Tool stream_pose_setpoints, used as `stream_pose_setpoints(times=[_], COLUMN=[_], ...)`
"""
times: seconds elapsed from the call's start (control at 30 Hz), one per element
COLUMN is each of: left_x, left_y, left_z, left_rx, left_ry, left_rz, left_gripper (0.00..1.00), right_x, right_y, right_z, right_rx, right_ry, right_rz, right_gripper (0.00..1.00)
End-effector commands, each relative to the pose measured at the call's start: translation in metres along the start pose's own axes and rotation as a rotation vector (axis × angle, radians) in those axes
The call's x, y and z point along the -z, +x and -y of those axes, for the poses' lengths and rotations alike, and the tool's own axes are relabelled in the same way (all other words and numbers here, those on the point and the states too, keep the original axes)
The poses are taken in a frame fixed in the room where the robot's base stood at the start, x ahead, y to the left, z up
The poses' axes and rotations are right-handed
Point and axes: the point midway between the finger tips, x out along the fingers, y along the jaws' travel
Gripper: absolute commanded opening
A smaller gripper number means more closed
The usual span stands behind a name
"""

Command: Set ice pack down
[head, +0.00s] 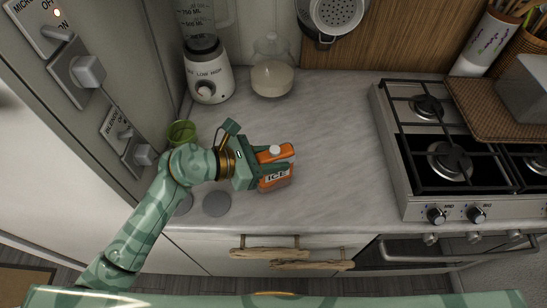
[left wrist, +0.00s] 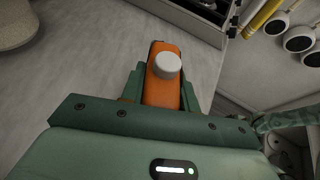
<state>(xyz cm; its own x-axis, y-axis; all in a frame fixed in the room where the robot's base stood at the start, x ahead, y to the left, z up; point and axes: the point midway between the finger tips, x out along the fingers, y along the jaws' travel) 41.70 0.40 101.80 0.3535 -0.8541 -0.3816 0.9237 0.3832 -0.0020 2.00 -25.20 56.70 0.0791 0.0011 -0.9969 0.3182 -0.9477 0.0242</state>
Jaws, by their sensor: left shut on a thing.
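The orange ice pack (head: 276,181), with a white cap and a label reading ICE, is at the left-front part of the grey counter (head: 325,140). My left gripper (head: 272,172) is shut on it from the left, with green fingers on both sides. In the left wrist view the ice pack (left wrist: 163,88) sits upright between the fingers, its white cap towards the camera. I cannot tell whether its base touches the counter. My right gripper is not in view.
A blender (head: 207,75) and a glass jar (head: 272,72) stand at the back. A green cup (head: 181,133) and grey discs (head: 216,203) lie near my left arm. A gas stove (head: 450,150) is at right. The counter between the ice pack and stove is clear.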

Motion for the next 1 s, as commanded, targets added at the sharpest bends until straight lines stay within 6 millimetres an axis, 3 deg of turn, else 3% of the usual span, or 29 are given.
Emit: stream_pose_setpoints(times=[0.3,0.33,0.4,0.73,0.87,1.0], left_x=[0.002,0.002,0.001,-0.002,0.0,0.0], left_y=[0.001,0.0,0.0,-0.003,-0.023,-0.057], left_z=[0.0,0.0,0.0,0.0,0.0,0.0], left_rx=[0.0,0.001,0.001,-0.001,-0.002,-0.001], left_ry=[0.001,0.0,0.0,0.001,0.002,0.003], left_rz=[0.001,0.0,0.0,0.001,-0.002,-0.004], left_gripper=[0.0,0.39,0.53,0.53,0.53,0.53], right_x=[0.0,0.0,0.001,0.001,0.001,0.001], right_y=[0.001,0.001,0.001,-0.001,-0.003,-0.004], right_z=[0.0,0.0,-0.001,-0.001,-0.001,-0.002], right_rx=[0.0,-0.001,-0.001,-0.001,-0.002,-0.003], right_ry=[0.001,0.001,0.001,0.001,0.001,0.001], right_rz=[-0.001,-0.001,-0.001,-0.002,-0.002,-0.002], right_gripper=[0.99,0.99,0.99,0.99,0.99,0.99])
